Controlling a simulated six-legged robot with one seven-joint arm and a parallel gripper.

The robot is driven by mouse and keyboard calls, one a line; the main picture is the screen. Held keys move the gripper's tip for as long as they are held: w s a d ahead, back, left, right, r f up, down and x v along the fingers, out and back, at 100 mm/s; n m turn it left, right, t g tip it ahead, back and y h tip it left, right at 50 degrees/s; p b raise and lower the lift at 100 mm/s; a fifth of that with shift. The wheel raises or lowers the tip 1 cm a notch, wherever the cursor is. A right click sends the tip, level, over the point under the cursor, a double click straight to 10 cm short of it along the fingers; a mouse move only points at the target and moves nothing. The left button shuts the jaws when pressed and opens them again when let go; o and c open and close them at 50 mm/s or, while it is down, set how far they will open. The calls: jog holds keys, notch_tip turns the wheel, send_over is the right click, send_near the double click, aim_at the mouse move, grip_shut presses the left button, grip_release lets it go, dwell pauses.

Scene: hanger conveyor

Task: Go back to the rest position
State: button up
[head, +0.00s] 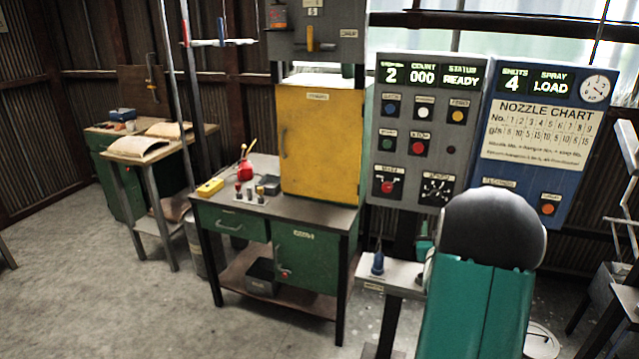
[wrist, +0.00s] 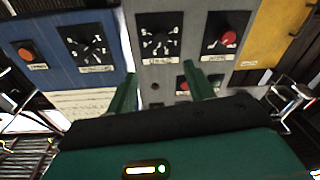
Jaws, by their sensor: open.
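My gripper (wrist: 163,84) shows in the wrist view as two green fingers, apart, with nothing between them. The fingers point toward the grey control panel (wrist: 165,57), which is upside down in this view. A black rotary dial (wrist: 160,38) and a red knob (wrist: 228,38) on the panel lie beyond the fingertips. I cannot tell the exact gap to the panel. In the head view my green arm with its dark round joint rises at the lower right, and the gripper is hidden behind it.
In the head view, the grey panel (head: 420,108) reads READY and the blue panel (head: 535,130) reads LOAD. A small shelf (head: 392,276) holds a blue nozzle (head: 378,262). A green workbench (head: 228,224) with a yellow cabinet (head: 318,145) stands left.

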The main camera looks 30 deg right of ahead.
jog(key=shift+w, duration=0.1)
jog(key=w+a+r+n+g+y, duration=0.15)
jog(key=a+r+y, duration=0.25)
jog(key=a, duration=1)
jog(key=w+a+r+n+g+y, duration=0.15)
jog(key=a+r+y, duration=0.25)
jog(key=a, duration=1)
jog(key=s+a+n+g+y, duration=0.3)
jog(key=s+a+g+y, duration=0.2)
jog(key=s+a, duration=1.6)
jog(key=shift+f+n, duration=0.25)
jog(key=shift+n, duration=0.05)
